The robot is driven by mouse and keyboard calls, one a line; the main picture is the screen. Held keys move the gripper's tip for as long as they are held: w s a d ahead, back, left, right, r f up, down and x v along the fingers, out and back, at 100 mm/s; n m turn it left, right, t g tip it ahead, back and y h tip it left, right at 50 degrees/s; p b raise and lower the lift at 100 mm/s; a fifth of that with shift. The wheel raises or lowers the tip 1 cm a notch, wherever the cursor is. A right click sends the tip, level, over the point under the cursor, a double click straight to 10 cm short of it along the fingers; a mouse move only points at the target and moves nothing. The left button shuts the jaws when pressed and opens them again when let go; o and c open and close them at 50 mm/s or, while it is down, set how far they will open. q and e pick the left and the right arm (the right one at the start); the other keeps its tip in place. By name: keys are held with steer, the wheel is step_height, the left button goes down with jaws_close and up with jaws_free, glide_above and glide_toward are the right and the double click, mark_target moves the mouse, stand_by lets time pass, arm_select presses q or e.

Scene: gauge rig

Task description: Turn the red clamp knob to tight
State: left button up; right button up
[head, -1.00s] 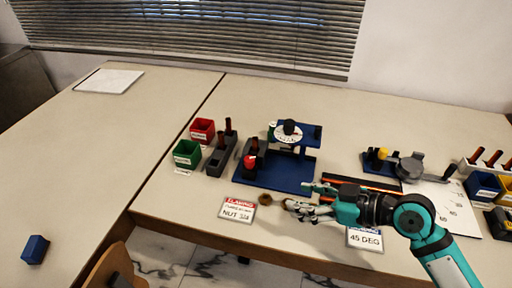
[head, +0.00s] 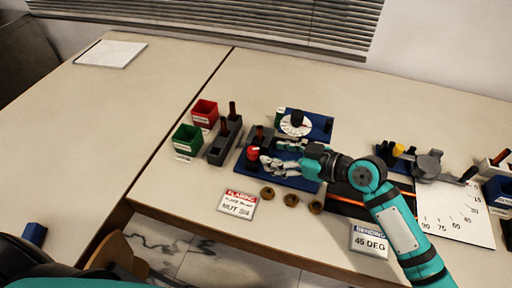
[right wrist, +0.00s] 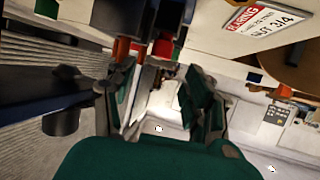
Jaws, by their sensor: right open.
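The red clamp knob (head: 252,153) sits on a dark grey block at the left end of the blue gauge rig (head: 300,182). A white dial with a black knob (head: 297,119) stands at the rig's back. My right gripper (head: 271,155) is open, low over the rig's base, its fingers pointing left at the red knob. The fingertips are just right of the knob; I cannot tell whether they touch it. In the right wrist view, the open fingers (right wrist: 160,95) show with red and orange parts beyond them. My left gripper is not in view.
Red (head: 205,113) and green (head: 187,139) bins and a grey holder (head: 224,140) stand left of the rig. Several brass nuts (head: 291,200) and a flaring sign (head: 238,203) lie in front. A bending tool (head: 426,166) and angle sheet (head: 455,215) are at right.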

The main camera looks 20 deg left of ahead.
mark_target(253, 150)
steer(key=x, duration=0.7)
steer(key=shift+a, duration=0.1)
jaws_close()
steer(key=m+t+h+p, duration=0.1)
steer(key=p, duration=0.2)
steer(key=m+t+p, duration=0.2)
steer(key=p, duration=0.2)
steer(key=m+t+h+p, duration=0.1)
steer(key=p, duration=0.3)
steer(key=shift+s+a+r+m+t+h, duration=0.15)
steer(key=shift+s+r+m+t+h, duration=0.15)
steer(key=shift+t, duration=0.1)
steer(key=shift+w+f+m+t+h+p, duration=0.1)
steer(key=shift+f+m+t+h+p, duration=0.2)
steer(key=shift+m+t+h+p, duration=0.5)
steer(key=shift+y, duration=0.3)
jaws_free()
